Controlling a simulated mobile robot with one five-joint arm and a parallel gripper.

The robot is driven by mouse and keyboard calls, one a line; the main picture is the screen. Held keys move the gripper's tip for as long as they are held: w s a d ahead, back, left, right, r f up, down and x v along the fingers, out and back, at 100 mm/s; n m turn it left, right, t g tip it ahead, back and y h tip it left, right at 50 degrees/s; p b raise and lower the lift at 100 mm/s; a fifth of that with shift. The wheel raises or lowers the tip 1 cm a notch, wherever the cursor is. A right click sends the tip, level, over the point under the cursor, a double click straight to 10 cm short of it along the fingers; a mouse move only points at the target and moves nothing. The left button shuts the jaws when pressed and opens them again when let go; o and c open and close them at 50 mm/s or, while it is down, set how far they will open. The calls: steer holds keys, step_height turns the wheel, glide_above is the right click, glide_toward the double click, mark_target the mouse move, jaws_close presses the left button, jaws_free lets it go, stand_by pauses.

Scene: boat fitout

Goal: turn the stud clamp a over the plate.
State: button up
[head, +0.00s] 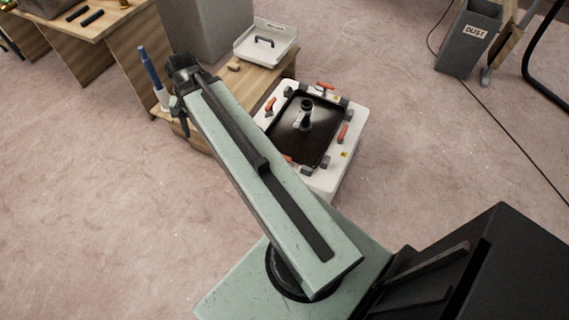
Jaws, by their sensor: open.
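A white box (350,115) stands right of my arm with a dark square plate (318,140) on top. Several clamps with orange handles sit around the plate: one at the back (326,86), one at the left (270,105), one at the right (343,132). Another at the front is partly hidden by my arm. I cannot tell which is stud clamp a.
A blue and white upright tool (153,78) stands beside my gripper. A low wooden bench (262,80) with a white tray (283,42) is behind the box. A grey dust bin (468,40) stands back right. Floor is open to the left and right.

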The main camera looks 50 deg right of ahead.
steer(key=s+d+f+m+t+y+b, duration=0.1)
steer(key=s+d+f+m+b, duration=0.4)
steer(key=d+f+m+b, duration=0.4)
steer(key=s+d+f+m+t+b, duration=0.1)
steer(key=s+d+f+m+b, duration=0.3)
steer(key=d+f+m+b, duration=0.65)
steer(key=s+d+f+m+t+y+b, duration=0.1)
steer(key=s+d+f+m+t+b, duration=0.1)
steer(key=s+d+f+m+b, duration=0.65)
steer(key=w+f+n+b, duration=0.1)
steer(key=w+f+b, duration=0.1)
steer(key=w+f+n+b, duration=0.1)
steer(key=w+f+b, duration=0.1)
steer(key=f, duration=0.1)
steer(key=w+d+f+b, duration=0.1)
steer(key=w+f+b, duration=0.1)
steer(key=f, duration=0.1)
steer(key=shift+w+d+f+n, duration=0.1)
steer(key=shift+w+f+n, duration=0.1)
steer(key=shift+n, duration=0.2)
steer(key=shift+r, duration=0.15)
